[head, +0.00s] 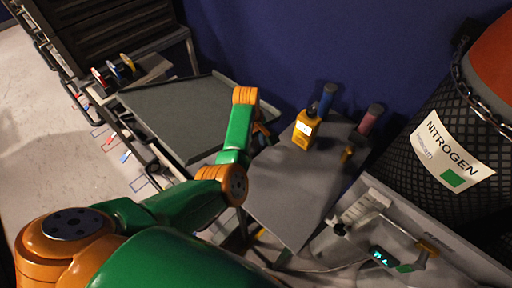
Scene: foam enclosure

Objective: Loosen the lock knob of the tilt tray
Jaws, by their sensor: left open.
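The tilt tray appears to be the grey-green rimmed tray (172,112) left of centre, sloping in the picture. I cannot make out its lock knob; my left arm covers the tray's right end, and the knob may be behind it. My left arm, green and orange, reaches from the lower left up to the tray's right edge. My left gripper (264,134) is open, small and partly hidden behind the forearm, between the tray and the grey table. I cannot tell whether it touches anything. My right gripper is not in view.
A grey table (290,190) bears a yellow bottle (306,129) and dark-capped cylinders near its far end. A netted nitrogen tank (450,150) with a chain stands at right. A box with a lit display (383,257) is lower right. A dark drawer cabinet (105,35) stands upper left.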

